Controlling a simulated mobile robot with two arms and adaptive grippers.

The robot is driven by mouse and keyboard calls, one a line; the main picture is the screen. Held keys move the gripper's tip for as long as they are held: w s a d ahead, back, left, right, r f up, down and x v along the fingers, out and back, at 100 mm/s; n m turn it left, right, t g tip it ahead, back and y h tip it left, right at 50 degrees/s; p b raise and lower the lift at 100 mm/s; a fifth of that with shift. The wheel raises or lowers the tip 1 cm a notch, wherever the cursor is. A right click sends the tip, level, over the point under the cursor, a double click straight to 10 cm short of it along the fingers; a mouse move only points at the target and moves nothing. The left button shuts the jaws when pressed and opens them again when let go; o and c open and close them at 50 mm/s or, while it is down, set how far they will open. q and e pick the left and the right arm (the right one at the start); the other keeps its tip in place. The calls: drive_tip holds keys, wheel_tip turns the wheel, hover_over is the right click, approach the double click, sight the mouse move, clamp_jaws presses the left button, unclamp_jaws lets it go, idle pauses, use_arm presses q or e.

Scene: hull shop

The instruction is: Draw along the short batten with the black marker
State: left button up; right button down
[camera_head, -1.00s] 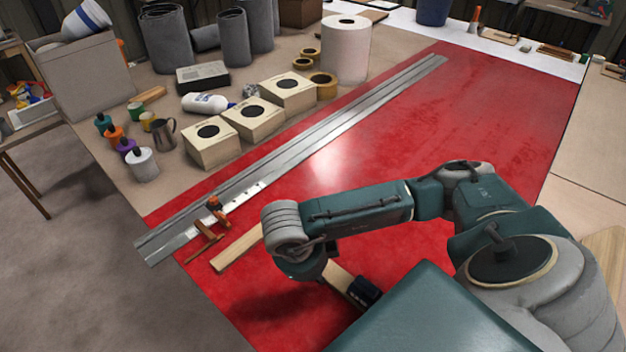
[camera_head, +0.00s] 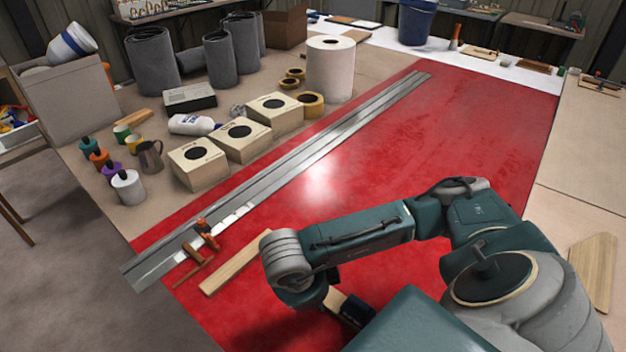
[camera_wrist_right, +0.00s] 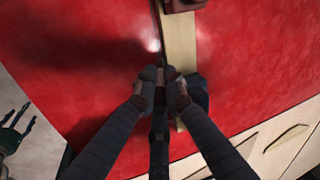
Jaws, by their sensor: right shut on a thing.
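My right gripper (camera_wrist_right: 165,82) is shut on a slim dark thing, probably the black marker (camera_wrist_right: 160,118). Its fingertips are low over the red panel, at the left edge of a pale wooden batten (camera_wrist_right: 181,45). A dark block (camera_wrist_right: 198,92) sits on or against this batten, right of the fingers. The marker tip is hidden; a thin dark strip runs along the batten's left edge, line or shadow unclear. In the head view my wrist hides the gripper; the batten (camera_head: 336,298) and block (camera_head: 355,310) show beside it.
Another wooden strip (camera_head: 235,263) lies left of my wrist. A long metal straightedge (camera_head: 290,185) crosses the red panel (camera_head: 440,130), with an orange clamp (camera_head: 203,235) at its near end. Boxes (camera_head: 240,138), pots and rolls stand behind. The panel's far right is clear.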

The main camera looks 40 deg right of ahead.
drive_tip(key=shift+s+d, duration=0.1)
drive_tip(key=shift+s, duration=0.55)
drive_tip(key=shift+s, duration=0.15)
drive_tip(key=shift+s, duration=0.45)
drive_tip(key=shift+s+b, duration=0.15)
drive_tip(key=shift+b, duration=0.15)
drive_tip(key=shift+s+d, duration=0.15)
drive_tip(key=shift+s, duration=0.45)
drive_tip(key=shift+s+b, duration=0.15)
drive_tip(key=shift+b, duration=0.15)
drive_tip(key=shift+s, duration=0.15)
drive_tip(key=shift+s+d, duration=0.1)
drive_tip(key=shift+s, duration=0.4)
